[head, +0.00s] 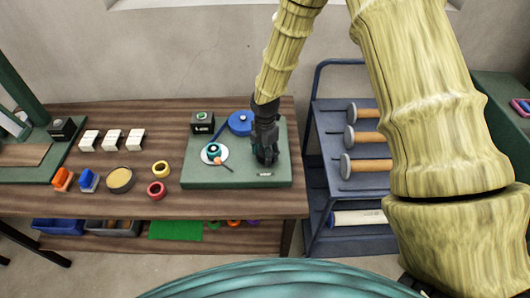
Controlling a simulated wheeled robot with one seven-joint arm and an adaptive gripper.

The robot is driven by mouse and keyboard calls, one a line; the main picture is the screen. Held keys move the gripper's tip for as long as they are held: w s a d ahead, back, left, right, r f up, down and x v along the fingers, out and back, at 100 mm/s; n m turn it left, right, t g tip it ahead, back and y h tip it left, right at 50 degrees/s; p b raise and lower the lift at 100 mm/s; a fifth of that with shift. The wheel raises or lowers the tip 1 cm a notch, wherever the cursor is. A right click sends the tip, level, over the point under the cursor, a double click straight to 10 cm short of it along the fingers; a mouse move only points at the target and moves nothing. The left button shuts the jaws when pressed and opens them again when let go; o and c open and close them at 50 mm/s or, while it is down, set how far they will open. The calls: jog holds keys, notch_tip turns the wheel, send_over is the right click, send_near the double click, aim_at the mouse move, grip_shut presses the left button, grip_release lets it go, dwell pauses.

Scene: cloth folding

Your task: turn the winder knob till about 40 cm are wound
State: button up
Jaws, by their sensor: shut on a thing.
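My gripper (266,155) points down over the right part of a green board (225,177) on the wooden bench. It is shut on what appears to be the winder knob, which the fingers hide. A small pale label lies on the board just in front of the gripper. To its left on the board is a white disc (206,158) with a teal round piece and an orange tip on it. A blue round spool (240,122) stands behind, partly covered by my gripper. The wound length cannot be read from here.
A small black box (202,122) stands at the board's back left. Yellow (160,169) and red (156,190) rings, a round tan dish (120,179), white blocks and orange and blue pieces lie further left.

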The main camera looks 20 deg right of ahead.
jog(key=m, duration=0.7)
jog(key=shift+b, duration=0.35)
jog(key=m, duration=0.3)
jog(key=shift+m, duration=0.4)
jog(key=m, duration=0.3)
jog(key=shift+m+b, duration=0.3)
jog(key=m, duration=0.3)
jog(key=shift+m, duration=0.3)
jog(key=m, duration=0.3)
jog(key=shift+m, duration=0.3)
jog(key=m, duration=0.6)
jog(key=shift+m, duration=0.4)
